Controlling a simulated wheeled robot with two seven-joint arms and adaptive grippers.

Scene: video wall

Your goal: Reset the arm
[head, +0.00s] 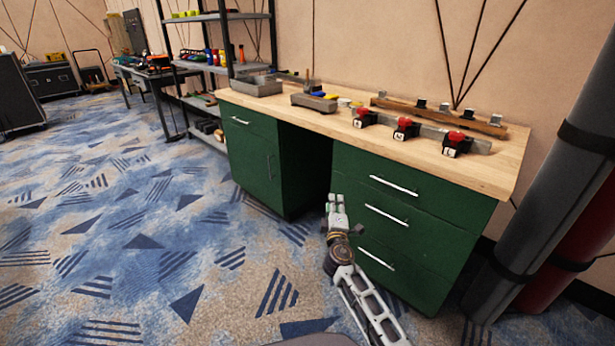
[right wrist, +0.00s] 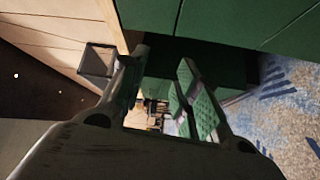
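My right gripper (head: 336,203) is in front of the green desk (head: 255,165), below the wooden top and near the drawers. In the right wrist view its two fingers (right wrist: 160,95) stand apart with a gap between them. Nothing is seen held in the gap. The green desk fills the upper part of that view. My left arm and gripper are in neither view.
The wooden desk top (head: 480,165) holds red-and-black clamps (head: 403,129), a wooden bar (head: 440,115) and a grey metal tray (head: 257,86). Shelves (head: 215,68) stand behind. Dark and red rolls (head: 545,200) stand at right. Carpet (head: 120,240) at left is clear.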

